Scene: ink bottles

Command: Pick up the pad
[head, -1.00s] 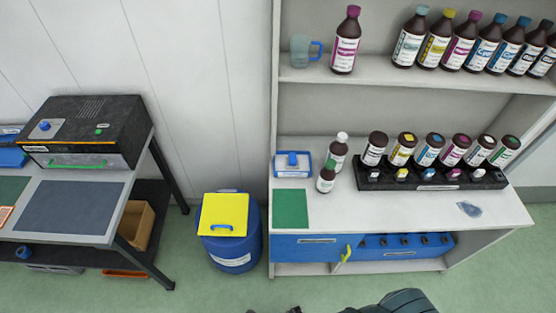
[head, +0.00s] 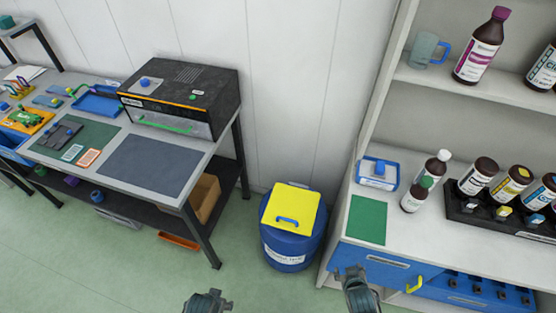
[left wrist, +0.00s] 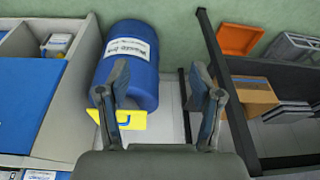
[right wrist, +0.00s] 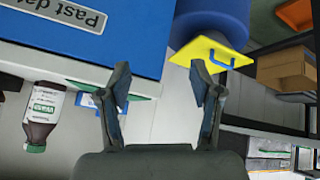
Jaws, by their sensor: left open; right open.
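Several things could be the pad. A small white block with a blue knob (head: 379,168) sits in a blue-rimmed tray (head: 364,183) on the white counter, left of the bottles. A flat green rectangle (head: 368,220) lies on the counter in front of it. A dark grey mat (head: 150,167) lies on the left bench. My left gripper (head: 208,300) is open and empty at the bottom of the head view, short of the furniture. My right gripper (head: 355,280) is open and empty, in front of the counter's left front corner. Both show empty in their wrist views (left wrist: 163,90) (right wrist: 161,85).
A blue drum (head: 292,245) with a yellow lid (head: 291,208) stands between bench and counter. Brown bottles stand on the counter, some in a black rack (head: 480,212). A blue drawer (head: 375,265) with a yellow handle is below. A black oven-like box (head: 180,100) stands on the bench.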

